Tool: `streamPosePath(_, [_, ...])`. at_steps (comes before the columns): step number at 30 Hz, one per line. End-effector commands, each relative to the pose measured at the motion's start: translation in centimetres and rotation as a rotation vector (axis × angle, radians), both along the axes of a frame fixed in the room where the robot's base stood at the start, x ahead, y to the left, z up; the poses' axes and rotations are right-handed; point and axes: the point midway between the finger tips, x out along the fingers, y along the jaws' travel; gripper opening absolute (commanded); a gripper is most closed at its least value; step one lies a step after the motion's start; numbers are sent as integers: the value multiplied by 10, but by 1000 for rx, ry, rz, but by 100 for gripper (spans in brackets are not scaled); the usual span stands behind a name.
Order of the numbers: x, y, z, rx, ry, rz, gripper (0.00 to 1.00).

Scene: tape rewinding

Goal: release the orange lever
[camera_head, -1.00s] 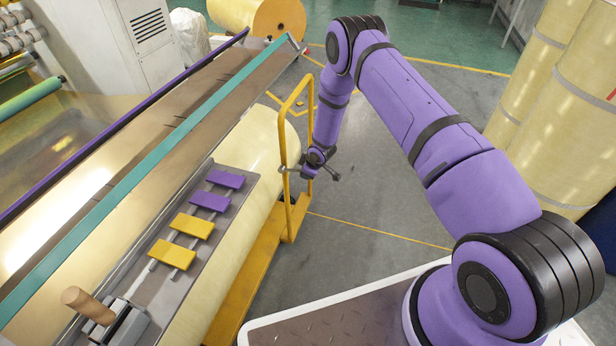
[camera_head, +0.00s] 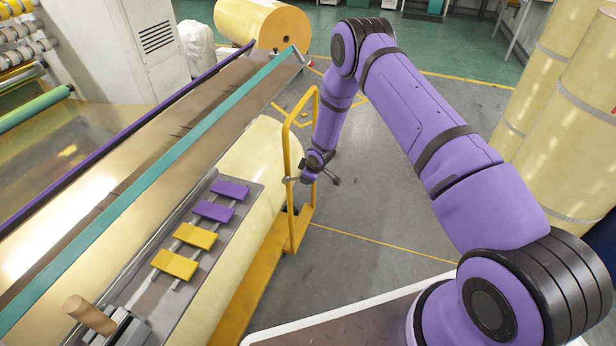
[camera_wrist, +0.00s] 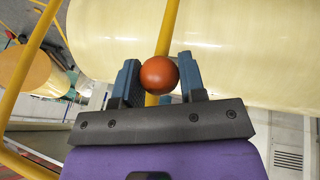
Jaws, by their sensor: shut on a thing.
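The orange lever shows in the wrist view as a round orange knob (camera_wrist: 159,75) between my two fingers. Its shaft cannot be made out. My gripper (camera_wrist: 160,82) is shut on this knob, with one dark blue finger on each side. In the head view my gripper (camera_head: 293,180) is at the end of the purple arm, beside the upright yellow frame (camera_head: 287,140). The knob itself cannot be made out in the head view.
A large pale yellow roll (camera_head: 252,165) lies behind the yellow frame. A panel with purple and yellow blocks (camera_head: 195,236) and a wooden handle (camera_head: 88,315) is at the lower left. Tall rolls (camera_head: 575,120) stand at the right. Grey floor (camera_head: 390,190) is open right of the frame.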

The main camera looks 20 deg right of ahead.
Motion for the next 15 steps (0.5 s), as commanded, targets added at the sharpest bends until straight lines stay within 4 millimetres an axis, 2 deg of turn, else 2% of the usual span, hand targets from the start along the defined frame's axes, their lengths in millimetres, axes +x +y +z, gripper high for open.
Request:
streamPosePath(2, [3, 3, 3, 5, -9, 3, 0])
streamPosePath(3, [3, 3, 3, 5, -9, 3, 47])
streamPosePath(5, [3, 3, 2, 5, -8, 2, 61])
streamPosePath(15, [1, 1, 3, 2, -4, 1, 62])
